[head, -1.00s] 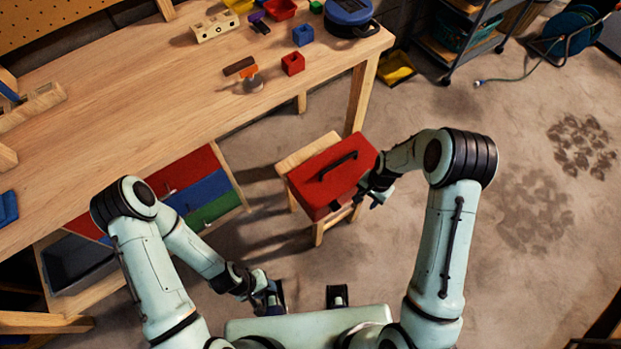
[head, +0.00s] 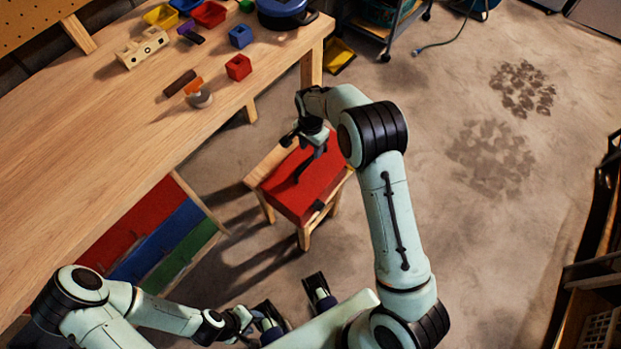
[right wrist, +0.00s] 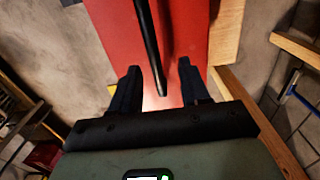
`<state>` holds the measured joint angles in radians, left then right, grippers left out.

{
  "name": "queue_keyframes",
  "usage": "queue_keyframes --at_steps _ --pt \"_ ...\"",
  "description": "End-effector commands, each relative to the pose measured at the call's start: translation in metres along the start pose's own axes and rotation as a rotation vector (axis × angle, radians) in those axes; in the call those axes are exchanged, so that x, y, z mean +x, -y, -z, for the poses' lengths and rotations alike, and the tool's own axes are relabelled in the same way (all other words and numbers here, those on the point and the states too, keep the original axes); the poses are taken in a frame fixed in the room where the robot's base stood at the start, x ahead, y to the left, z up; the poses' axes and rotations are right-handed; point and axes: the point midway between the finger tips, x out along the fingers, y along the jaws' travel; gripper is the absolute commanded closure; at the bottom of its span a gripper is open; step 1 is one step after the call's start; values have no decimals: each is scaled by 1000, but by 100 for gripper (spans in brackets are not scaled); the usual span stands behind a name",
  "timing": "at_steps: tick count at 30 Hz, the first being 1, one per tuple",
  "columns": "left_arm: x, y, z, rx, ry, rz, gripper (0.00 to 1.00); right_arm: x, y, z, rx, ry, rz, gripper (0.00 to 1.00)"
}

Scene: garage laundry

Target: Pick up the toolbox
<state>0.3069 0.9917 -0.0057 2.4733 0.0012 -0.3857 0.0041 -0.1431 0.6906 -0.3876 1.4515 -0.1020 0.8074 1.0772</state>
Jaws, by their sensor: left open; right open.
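The red toolbox (head: 308,195) sits on a small wooden stool (head: 259,177) beside the workbench. Its black handle (head: 305,168) runs along the top of the lid. My right gripper (head: 308,148) is above the toolbox, partly hiding the lid and the far end of the handle. In the right wrist view the open fingers of my right gripper (right wrist: 160,88) point at the red lid (right wrist: 110,25), with the handle (right wrist: 150,45) reaching in between them, not gripped. My left gripper (head: 272,318) is low at the bottom of the head view, away from the toolbox, open and empty.
The wooden workbench (head: 110,140) on the left holds bins, blocks and a blue round device (head: 287,12). Red, blue and green drawers (head: 160,245) are under it. A wheeled cart (head: 390,25) stands at the back. The floor to the right is mostly clear.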

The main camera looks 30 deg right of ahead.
Motion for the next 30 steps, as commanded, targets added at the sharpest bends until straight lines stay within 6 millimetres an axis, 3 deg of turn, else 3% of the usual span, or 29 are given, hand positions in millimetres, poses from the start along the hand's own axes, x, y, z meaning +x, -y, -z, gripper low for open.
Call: queue_keyframes --at_steps 5,13,23,27,30 --pt "1 0 0 0 0 0 57 12 -2 -2 -1 2 -1 54" --pt "2 1 0 -1 1 0 57 51 -8 -8 -1 1 -3 54" --pt "2 1 0 -1 1 0 57 58 -8 -8 -1 1 1 54" --pt "2 1 0 -1 1 0 57 58 -8 -8 -1 1 0 96" --pt "2 1 0 -1 1 0 57 57 -8 -8 -1 1 0 100"
